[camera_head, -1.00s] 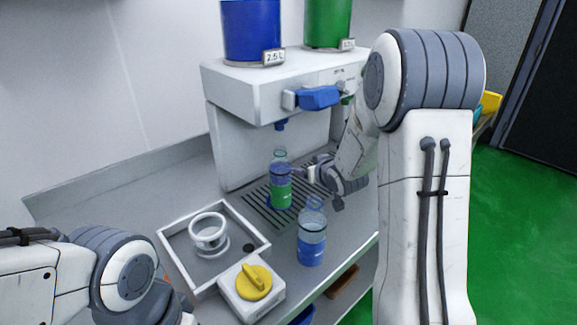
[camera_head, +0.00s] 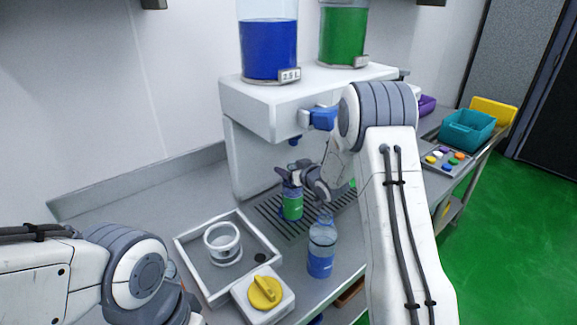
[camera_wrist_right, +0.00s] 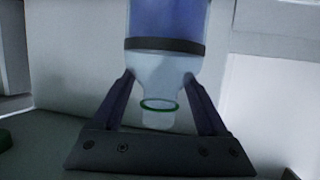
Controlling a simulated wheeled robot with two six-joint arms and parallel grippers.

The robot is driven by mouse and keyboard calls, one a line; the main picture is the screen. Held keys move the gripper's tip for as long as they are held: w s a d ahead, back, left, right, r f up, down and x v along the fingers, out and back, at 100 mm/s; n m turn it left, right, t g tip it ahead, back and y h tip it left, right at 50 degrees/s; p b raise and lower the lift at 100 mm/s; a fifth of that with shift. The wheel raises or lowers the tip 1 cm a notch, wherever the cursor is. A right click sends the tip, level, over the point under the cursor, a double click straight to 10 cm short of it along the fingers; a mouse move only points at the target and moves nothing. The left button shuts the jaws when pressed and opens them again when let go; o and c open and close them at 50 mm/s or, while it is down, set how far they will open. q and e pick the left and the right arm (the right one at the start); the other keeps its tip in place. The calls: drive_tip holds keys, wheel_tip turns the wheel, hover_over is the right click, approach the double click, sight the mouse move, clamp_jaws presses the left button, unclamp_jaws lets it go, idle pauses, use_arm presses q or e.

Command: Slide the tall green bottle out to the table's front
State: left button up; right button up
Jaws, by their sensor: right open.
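The tall bottle with a green band (camera_head: 292,206) stands upright on the dark slotted grate in front of the dispenser. My right gripper (camera_head: 289,176) is at the top of this bottle and covers its neck in the head view. In the right wrist view, the open fingers (camera_wrist_right: 160,100) stand on either side of the clear neck and shoulder (camera_wrist_right: 160,72) of a bottle, with a green ring at its mouth. I cannot tell if they touch it. My left arm shows at the left, but its gripper is not in view.
A blue-labelled bottle (camera_head: 321,249) stands nearer the front edge. A white square tray (camera_head: 190,262) with a glass cup (camera_head: 222,240) and a box with a yellow knob (camera_head: 264,293) are to the left. The dispenser (camera_head: 300,95) stands behind. A teal bin (camera_head: 467,130) is far right.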

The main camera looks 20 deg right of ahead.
drive_tip(key=shift+w+a+f, duration=0.1)
drive_tip(key=shift+w+f, duration=0.1)
drive_tip(key=shift+w, duration=0.2)
drive_tip(key=shift+c, duration=0.3)
clamp_jaws()
drive_tip(key=shift+s, duration=0.1)
